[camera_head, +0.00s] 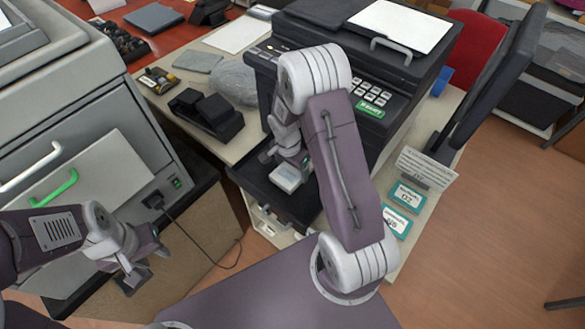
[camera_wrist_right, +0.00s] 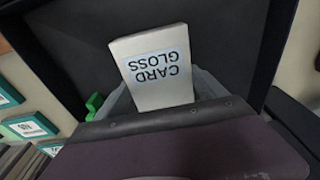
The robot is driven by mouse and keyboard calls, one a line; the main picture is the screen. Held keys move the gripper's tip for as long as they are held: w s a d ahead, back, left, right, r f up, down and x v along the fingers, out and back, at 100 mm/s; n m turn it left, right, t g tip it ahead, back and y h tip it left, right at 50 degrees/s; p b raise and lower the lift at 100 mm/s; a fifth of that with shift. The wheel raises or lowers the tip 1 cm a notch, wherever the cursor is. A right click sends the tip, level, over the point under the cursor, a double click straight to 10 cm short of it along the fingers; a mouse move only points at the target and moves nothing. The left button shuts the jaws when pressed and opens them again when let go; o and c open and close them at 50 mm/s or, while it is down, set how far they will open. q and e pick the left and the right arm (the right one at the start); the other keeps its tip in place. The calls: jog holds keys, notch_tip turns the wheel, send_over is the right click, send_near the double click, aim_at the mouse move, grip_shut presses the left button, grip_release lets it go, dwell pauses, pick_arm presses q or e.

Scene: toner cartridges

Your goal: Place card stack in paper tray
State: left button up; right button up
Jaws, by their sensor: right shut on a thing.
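The card stack (camera_head: 287,178) is a small pale block; its label reads "CARD GLOSS" in the right wrist view (camera_wrist_right: 155,68). My right gripper (camera_head: 287,160) is shut on it and holds it over the black paper tray (camera_head: 310,204), which juts from the front of the dark printer. The tray's dark surface surrounds the stack in the right wrist view (camera_wrist_right: 70,45). I cannot tell whether the stack touches the tray. My right arm hides part of the printer and tray. My left gripper (camera_head: 145,270) is open and empty at the lower left, away from the tray.
The printer (camera_head: 340,60) has a keypad and paper on top. A black holder (camera_head: 205,115) stands on the desk left of it. Teal-edged boxes (camera_head: 410,196) lie right of it, near a sign and a dark screen. A grey cabinet (camera_head: 100,160) stands left.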

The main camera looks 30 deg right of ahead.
aim_at(290, 173)
jog(key=o, duration=1.6)
jog(key=shift+s+f, duration=0.1)
jog(key=shift+f, duration=0.05)
jog(key=o, duration=0.4)
jog(key=shift+c, duration=0.2)
jog(key=shift+r, duration=0.45)
notch_tip(290, 173, up, 11)
jog(key=a+p, duration=0.1)
jog(key=p, duration=0.1)
jog(key=s+a+n+y, duration=0.1)
jog(key=s+a+n, duration=0.5)
jog(key=s+n, duration=0.6)
jog(key=shift+s+a+r+n+t, duration=0.3)
jog(key=shift+r+n, duration=0.15)
jog(key=shift+n, duration=0.15)
